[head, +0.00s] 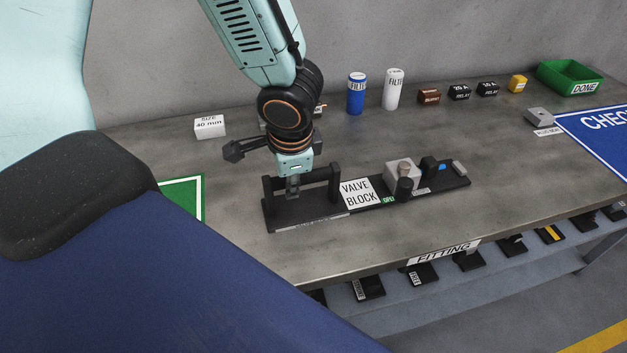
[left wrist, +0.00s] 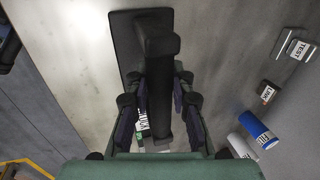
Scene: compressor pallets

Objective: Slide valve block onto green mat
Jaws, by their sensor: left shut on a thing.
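The valve block (head: 362,203) is a long black base on the bench, with a white VALVE BLOCK label, a grey block, dark cylinders and a blue part towards its right. A black raised handle (head: 320,174) stands at its left end. My left gripper (head: 293,188) is at this handle, shut on it. In the left wrist view the black handle bar (left wrist: 158,70) runs between the fingers of my left gripper (left wrist: 160,105). The green mat (head: 187,193) with a white border lies left of the block, apart from it and partly hidden by my body. My right gripper is out of view.
A white box (head: 209,127) stands behind the mat. Blue (head: 356,94) and white (head: 393,90) filters and several small parts line the back. A green DONE bin (head: 570,78) and blue mat (head: 602,135) are at the right. Bench is bare between block and mat.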

